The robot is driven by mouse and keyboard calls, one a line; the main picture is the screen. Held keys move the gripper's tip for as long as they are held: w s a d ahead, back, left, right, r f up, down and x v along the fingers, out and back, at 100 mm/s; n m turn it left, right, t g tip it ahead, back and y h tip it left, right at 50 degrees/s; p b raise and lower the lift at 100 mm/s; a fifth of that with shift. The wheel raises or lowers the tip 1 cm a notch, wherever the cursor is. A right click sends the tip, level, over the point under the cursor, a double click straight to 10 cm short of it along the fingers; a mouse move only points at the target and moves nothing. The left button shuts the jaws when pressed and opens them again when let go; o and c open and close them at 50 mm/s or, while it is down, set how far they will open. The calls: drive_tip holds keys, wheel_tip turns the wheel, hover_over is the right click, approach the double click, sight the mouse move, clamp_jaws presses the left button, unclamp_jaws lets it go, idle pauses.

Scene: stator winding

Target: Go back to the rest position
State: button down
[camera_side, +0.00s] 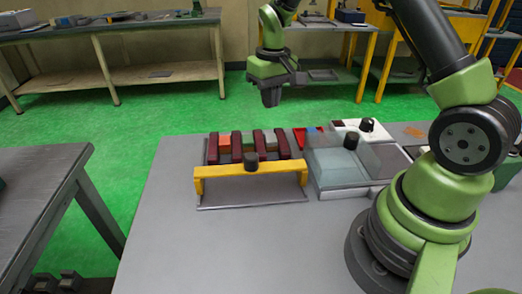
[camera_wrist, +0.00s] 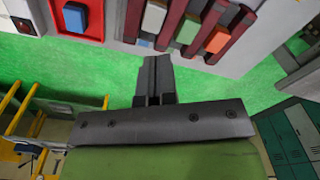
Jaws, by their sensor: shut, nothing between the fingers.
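My gripper (camera_side: 271,97) hangs in the air above and beyond the far edge of the grey table (camera_side: 150,235), pointing down. In the wrist view my gripper (camera_wrist: 157,62) is shut, its dark fingers together with nothing between them. The stator fixture (camera_side: 250,205) stands on the table below and to the left of it, with several dark red bars and coloured pieces between them. A yellow bar (camera_side: 225,173) with a black knob crosses its front. The dark red bars (camera_wrist: 234,30) also show at the top of the wrist view, apart from the fingers.
A grey box with a clear lid (camera_side: 338,165) and a white unit with a black knob (camera_side: 347,126) stand right of the fixture. The front left of the table is clear.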

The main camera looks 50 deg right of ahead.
drive_tip(key=s+a+r+t, duration=0.2)
drive_tip(key=s+a+r, duration=0.2)
drive_tip(key=r, duration=0.3)
drive_tip(key=s+a+r+t, duration=0.2)
drive_tip(key=s+a+r, duration=0.15)
drive_tip(key=r, duration=0.35)
drive_tip(key=s+a+r+t+y, duration=0.1)
drive_tip(key=s+a, duration=0.1)
drive_tip(key=s, duration=0.4)
drive_tip(key=s+a+r+t+y, duration=0.1)
drive_tip(key=s+a, duration=0.1)
drive_tip(key=s, duration=0.5)
drive_tip(key=shift+r+m+t, duration=0.3)
drive_tip(key=shift+m+t, duration=0.1)
